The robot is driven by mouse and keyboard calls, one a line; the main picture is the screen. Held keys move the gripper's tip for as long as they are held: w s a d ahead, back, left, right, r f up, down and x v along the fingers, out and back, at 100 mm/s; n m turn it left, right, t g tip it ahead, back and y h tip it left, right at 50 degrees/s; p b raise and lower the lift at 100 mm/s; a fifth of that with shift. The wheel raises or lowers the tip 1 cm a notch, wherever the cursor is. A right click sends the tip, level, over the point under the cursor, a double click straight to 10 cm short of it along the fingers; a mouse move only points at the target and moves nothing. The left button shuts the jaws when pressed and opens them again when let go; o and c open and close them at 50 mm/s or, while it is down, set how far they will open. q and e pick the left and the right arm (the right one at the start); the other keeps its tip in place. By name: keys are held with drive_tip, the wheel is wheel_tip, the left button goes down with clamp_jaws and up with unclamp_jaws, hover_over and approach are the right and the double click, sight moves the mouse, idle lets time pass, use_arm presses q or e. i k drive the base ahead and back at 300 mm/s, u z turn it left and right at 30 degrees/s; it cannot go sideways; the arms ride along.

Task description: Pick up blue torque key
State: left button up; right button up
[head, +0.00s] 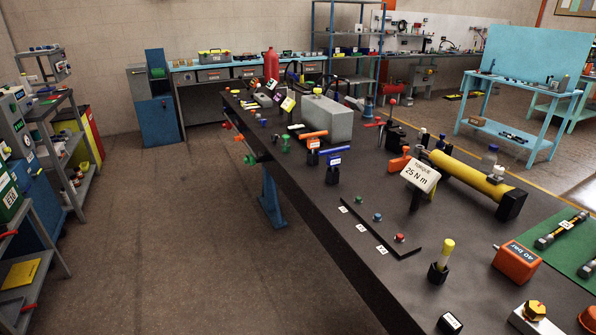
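The blue torque key appears to be the blue T-shaped handle (334,154) in the head view. It stands upright on the dark workbench (300,190), near the bench's left edge. Its lower end is dark and small, so I cannot tell how it is seated. A similar orange T-shaped handle (313,135) stands just behind it, slightly to the left. Neither of my grippers is in view, and nothing is touching the blue key.
A grey block (327,118) stands behind the keys. To the right are a "25 N m" sign (420,174) and a yellow cylinder (472,178). A black button strip (380,228) and a yellow-handled tool (447,250) are nearer. Open floor (190,230) lies left of the bench.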

sight(333, 159)
drive_tip(key=u, duration=0.3)
drive_tip(key=k, duration=0.75)
drive_tip(key=u, duration=0.9)
drive_tip(key=i, duration=3.3)
drive_tip(key=z, duration=0.75)
drive_tip(key=i, duration=0.85)
drive_tip(key=z, duration=0.9)
